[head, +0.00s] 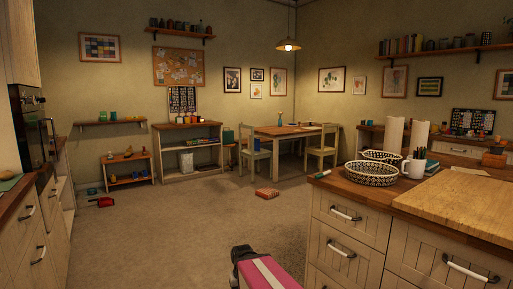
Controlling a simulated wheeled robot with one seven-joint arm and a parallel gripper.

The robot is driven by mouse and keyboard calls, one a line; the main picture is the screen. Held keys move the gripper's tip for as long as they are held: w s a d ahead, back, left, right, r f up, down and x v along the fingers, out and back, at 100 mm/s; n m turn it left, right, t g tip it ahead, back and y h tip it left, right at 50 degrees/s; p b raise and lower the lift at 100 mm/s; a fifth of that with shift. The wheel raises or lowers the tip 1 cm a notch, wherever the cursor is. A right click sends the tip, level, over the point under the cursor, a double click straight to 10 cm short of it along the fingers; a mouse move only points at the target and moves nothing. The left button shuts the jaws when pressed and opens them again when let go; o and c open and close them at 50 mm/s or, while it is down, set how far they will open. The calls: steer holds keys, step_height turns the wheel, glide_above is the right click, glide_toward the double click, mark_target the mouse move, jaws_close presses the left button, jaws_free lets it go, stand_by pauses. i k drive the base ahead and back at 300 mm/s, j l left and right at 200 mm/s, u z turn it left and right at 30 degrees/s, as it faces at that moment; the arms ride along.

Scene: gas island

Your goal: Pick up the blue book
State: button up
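I cannot pick out the blue book with certainty. A small teal-edged stack (430,168), perhaps books, lies on the wooden counter at the right, just behind a white mug (414,168) that holds pens. It is small and partly hidden by the mug. A pink and dark part of my arm with a pale stripe shows at the bottom centre, in front of the drawers and well short of the stack. No gripper fingers can be made out.
The counter's drawers (343,235) block the right. A reddish box (267,193) lies on the carpet (180,235), which is mostly clear. A table (290,131) with chairs stands at the back.

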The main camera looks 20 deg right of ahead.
mark_target(256, 140)
steer(key=i+j+u, duration=0.25)
steer(key=i, duration=1.45)
steer(key=i+z, duration=0.15)
steer(key=i, duration=0.75)
steer(key=i+z, duration=0.35)
steer(key=i+j+z, duration=0.1)
steer(key=i+z, duration=0.2)
steer(key=i, duration=0.3)
steer(key=i+j+z, duration=0.2)
steer(key=i+z, duration=0.15)
steer(key=i+l+z, duration=0.2)
steer(key=i+z, duration=1.2)
steer(key=i, duration=1.6)
steer(key=i+u, duration=0.4)
steer(key=i+l+u, duration=0.1)
steer(key=i+u, duration=0.15)
steer(key=u, duration=0.15)
steer(key=i+l+u, duration=0.2)
steer(key=u, duration=0.15)
steer(key=i+l+u, duration=0.65)
steer(key=u, duration=0.15)
steer(key=i+l+u, duration=0.4)
steer(key=i+l, duration=0.35)
steer(key=i, duration=0.05)
